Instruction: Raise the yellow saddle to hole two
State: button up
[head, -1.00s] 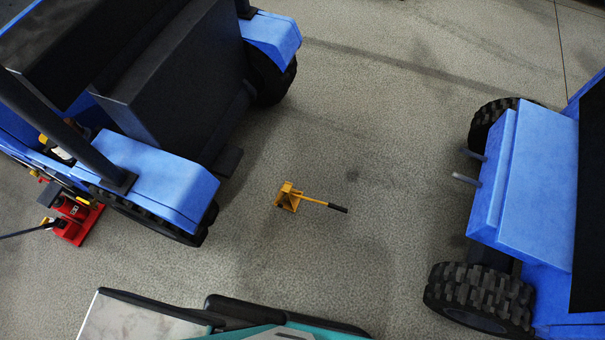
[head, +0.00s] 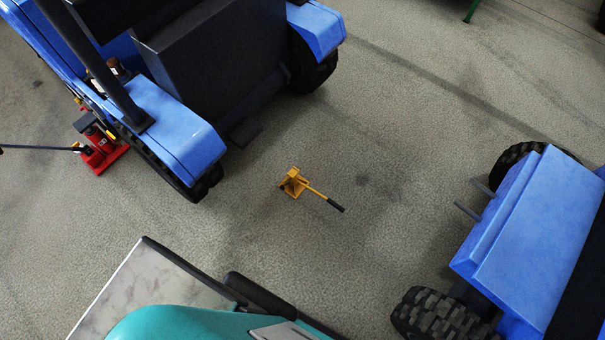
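A small yellow jack-like tool (head: 294,183) stands on the concrete floor near the middle of the head view. Its thin yellow handle slopes down to the right and ends in a dark grip (head: 335,206). I cannot tell whether a part of this tool is the yellow saddle, and no row of holes can be made out at this size. A red jack (head: 101,151) with small yellow parts stands at the left, beside a blue vehicle, with a dark lever reaching left. My gripper is not in view.
A blue vehicle (head: 176,128) with a dark box stands at the upper left. Another blue vehicle (head: 528,238) with two grey prongs is at the right. Open floor (head: 400,150) lies between them. My teal and grey body fills the bottom.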

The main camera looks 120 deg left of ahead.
aim_at(294, 171)
jog(key=k, duration=0.15)
jog(key=u, duration=2.9)
jog(key=k, duration=0.25)
jog(key=u, duration=1.8)
